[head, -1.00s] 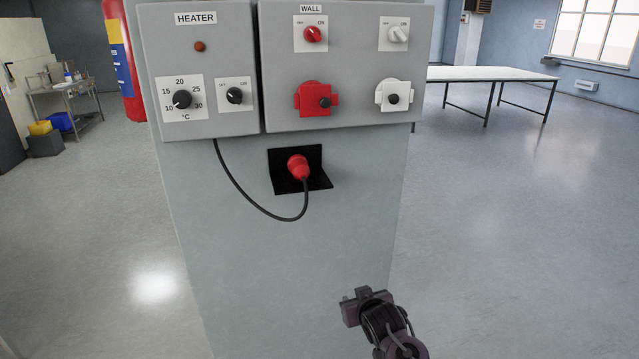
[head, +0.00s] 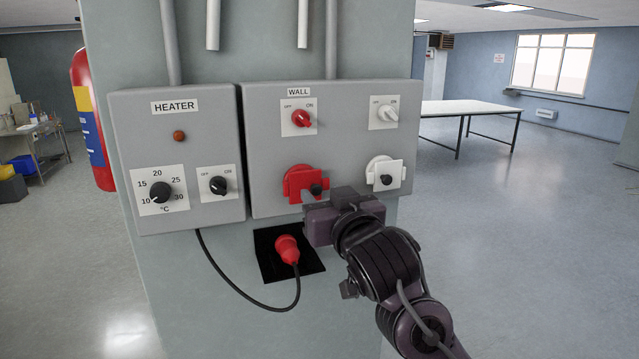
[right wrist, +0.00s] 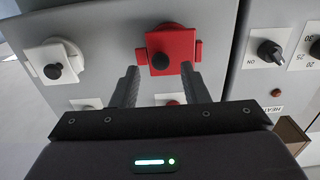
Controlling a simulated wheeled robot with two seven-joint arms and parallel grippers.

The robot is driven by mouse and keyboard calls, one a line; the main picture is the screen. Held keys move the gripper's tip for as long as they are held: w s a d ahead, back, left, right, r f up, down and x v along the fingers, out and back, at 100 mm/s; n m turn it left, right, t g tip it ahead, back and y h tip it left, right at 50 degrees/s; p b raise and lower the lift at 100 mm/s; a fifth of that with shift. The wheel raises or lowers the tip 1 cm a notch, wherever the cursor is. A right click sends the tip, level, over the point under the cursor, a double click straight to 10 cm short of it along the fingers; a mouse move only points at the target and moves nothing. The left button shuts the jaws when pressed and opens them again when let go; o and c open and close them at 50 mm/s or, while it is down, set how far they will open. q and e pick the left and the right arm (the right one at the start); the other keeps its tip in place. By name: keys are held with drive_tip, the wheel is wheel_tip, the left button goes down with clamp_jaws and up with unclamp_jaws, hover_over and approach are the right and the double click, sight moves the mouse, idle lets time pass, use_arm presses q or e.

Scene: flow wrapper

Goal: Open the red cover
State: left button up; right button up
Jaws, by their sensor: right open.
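The red cover (head: 298,180) is a square flap with a black knob (head: 316,189) on the grey WALL box, and it looks closed. In the right wrist view the red cover (right wrist: 178,44) and its knob lie straight ahead. My right gripper (head: 322,204) is just below and in front of the cover in the head view, hiding part of the box's lower edge. In the right wrist view its open fingers (right wrist: 159,69) point at the cover, one on each side of the knob. Whether they touch it I cannot tell. My left gripper is not in view.
A white cover (head: 384,173) sits right of the red one. Red (head: 301,119) and white (head: 387,113) switches are above. A red plug (head: 287,249) with a hanging cable rests on a black holder below. The heater box (head: 176,160) is at the left.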

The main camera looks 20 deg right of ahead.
sight(311, 189)
drive_tip(key=shift+w+a+p, duration=0.1)
drive_tip(key=shift+w+p, duration=0.2)
drive_tip(key=shift+w, duration=1)
clamp_jaws()
